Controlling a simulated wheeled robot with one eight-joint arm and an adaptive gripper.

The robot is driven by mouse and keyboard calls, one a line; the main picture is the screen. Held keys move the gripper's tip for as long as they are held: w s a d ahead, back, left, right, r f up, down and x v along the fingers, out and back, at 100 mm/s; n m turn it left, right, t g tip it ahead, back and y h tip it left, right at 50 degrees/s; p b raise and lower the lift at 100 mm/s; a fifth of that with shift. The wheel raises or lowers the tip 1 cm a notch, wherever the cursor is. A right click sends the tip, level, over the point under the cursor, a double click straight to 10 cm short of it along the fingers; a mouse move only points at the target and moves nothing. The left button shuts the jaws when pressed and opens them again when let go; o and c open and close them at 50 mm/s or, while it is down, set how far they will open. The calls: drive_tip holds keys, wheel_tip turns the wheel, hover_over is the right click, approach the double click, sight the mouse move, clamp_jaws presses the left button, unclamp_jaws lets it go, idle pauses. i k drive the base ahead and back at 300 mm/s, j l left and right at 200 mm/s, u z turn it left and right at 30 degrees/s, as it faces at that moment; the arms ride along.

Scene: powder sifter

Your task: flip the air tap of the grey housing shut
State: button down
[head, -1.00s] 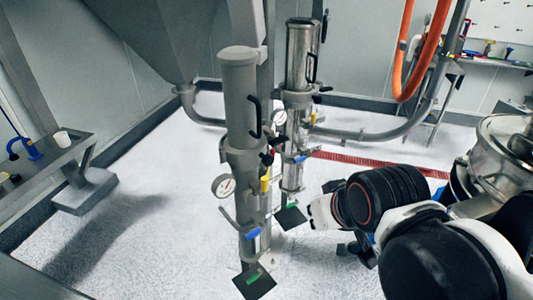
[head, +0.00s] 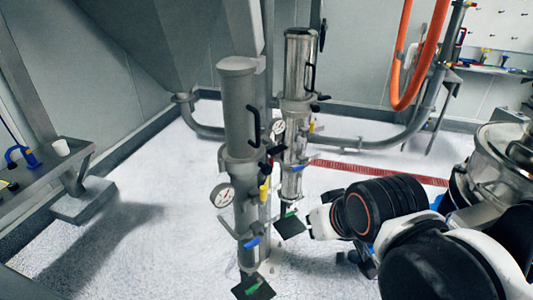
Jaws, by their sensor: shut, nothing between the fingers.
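The grey housing (head: 239,108) is a tall upright cylinder left of centre, with a black side handle and a round gauge (head: 222,195). Below the handle, small red and black parts and a yellow lever (head: 264,189) are on its right side. A blue lever (head: 252,243) sits lower down. I cannot tell which lever is the air tap or how it is set. My gripper (head: 346,257) is small and dark, partly hidden by my arm at lower right. It is shut and empty, well right of the grey housing and apart from it.
A shiny steel housing (head: 299,70) with its own gauge and levers stands behind the grey one, to its right. Orange hoses (head: 401,95) hang at upper right. The pale floor (head: 150,245) is clear at left.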

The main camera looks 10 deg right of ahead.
sight(249, 245)
drive_tip(key=k+j+u, duration=0.2)
drive_tip(key=j, duration=0.15)
drive_tip(key=j+u, duration=0.2)
drive_tip(key=j, duration=0.15)
drive_tip(key=k+j+u, duration=0.2)
drive_tip(key=j, duration=0.2)
drive_tip(key=u, duration=0.35)
drive_tip(key=z, duration=0.35)
drive_tip(key=i, duration=0.05)
